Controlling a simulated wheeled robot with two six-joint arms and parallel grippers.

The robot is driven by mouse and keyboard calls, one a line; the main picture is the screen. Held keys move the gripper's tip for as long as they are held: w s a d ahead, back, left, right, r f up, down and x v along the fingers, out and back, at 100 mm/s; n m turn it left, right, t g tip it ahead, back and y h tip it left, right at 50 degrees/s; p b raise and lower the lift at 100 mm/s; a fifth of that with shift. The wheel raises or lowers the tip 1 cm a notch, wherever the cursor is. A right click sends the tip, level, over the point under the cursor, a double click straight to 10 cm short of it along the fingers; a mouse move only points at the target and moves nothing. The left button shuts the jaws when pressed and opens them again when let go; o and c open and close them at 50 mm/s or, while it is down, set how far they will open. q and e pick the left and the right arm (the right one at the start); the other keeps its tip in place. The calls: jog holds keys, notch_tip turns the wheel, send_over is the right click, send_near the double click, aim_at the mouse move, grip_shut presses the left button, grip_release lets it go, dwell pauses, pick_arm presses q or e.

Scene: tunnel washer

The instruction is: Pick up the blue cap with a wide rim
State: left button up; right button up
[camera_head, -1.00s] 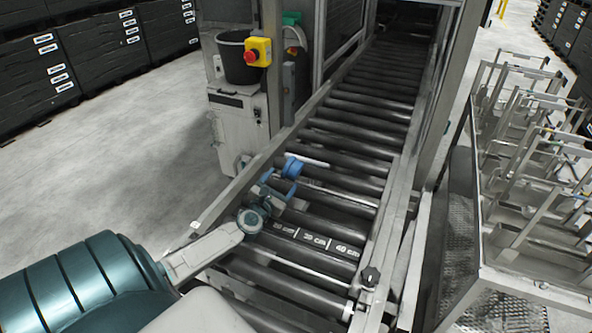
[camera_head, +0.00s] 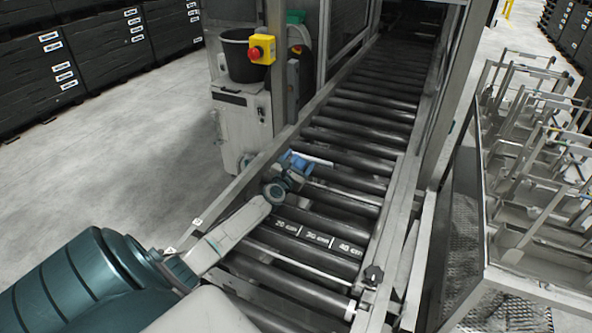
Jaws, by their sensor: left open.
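The blue cap (camera_head: 300,161) lies on the dark rollers near the left rail of the conveyor, partly hidden by my left gripper. My left gripper (camera_head: 293,168) reaches in from the lower left and is open, with its fingers right at the cap. I cannot tell whether the fingers touch the cap or stand on both sides of it. My right gripper is not in view.
The roller conveyor (camera_head: 352,128) runs back into the machine between metal side rails. A metal rack (camera_head: 530,170) stands at the right.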

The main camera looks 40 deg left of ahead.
pick_arm(q)
jog(key=shift+w+a+f, duration=0.1)
jog(key=shift+w+a, duration=0.05)
jog(key=shift+w, duration=0.35)
jog(key=shift+s, duration=0.1)
jog(key=shift+c, duration=1.1)
jog(key=shift+r, duration=0.2)
jog(key=c, duration=1)
